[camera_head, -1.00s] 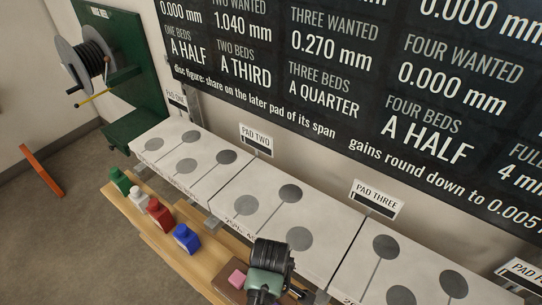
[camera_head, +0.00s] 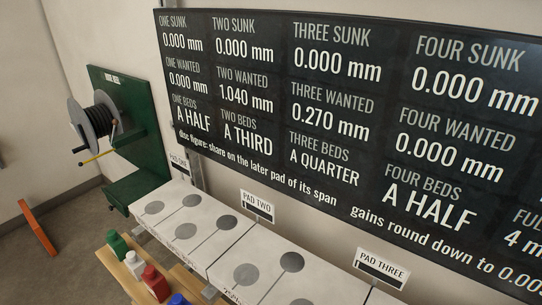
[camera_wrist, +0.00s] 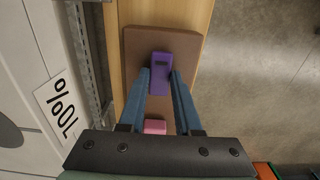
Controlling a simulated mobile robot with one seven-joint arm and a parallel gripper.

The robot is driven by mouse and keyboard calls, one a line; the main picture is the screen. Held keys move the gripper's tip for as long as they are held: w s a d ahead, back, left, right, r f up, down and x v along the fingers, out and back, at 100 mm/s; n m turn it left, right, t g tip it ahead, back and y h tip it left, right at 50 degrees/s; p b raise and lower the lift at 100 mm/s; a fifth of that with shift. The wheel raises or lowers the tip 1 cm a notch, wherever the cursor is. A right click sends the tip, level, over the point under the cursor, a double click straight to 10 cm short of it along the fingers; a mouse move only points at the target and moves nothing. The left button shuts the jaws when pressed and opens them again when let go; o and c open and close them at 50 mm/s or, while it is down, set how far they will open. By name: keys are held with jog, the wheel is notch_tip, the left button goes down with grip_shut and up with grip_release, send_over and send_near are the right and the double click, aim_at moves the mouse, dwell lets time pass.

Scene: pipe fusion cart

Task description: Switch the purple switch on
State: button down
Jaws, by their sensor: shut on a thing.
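The purple switch (camera_wrist: 160,62) sits on a brown block in the wrist view. It is a small upright-looking body with a dark slot on its face. My gripper (camera_wrist: 160,78) has its two blue fingers on either side of the switch, shut on its body. A pink piece (camera_wrist: 155,127) lies on the same brown block, between the fingers and closer to the palm. The switch and my gripper are outside the head view. I cannot tell the switch's on or off position.
The brown block (camera_wrist: 192,48) lies on a wooden shelf (camera_wrist: 135,12). White pads (camera_head: 215,225) run beside it. A dark board (camera_head: 345,130) and a reel (camera_head: 97,122) are behind.

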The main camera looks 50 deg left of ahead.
jog(key=shift+d+r+y+p, duration=0.1)
jog(key=shift+d+y+p, duration=0.1)
jog(key=shift+y+p, duration=0.3)
jog(key=shift+g+y, duration=0.3)
jog(key=shift+y, duration=0.3)
jog(key=c, duration=0.6)
grip_release()
notch_tip(320, 180, up, 12)
jog(key=d, duration=0.2)
jog(key=shift+w+d+r, duration=0.25)
jog(key=shift+w+d, duration=0.05)
jog(key=shift+w, duration=0.05)
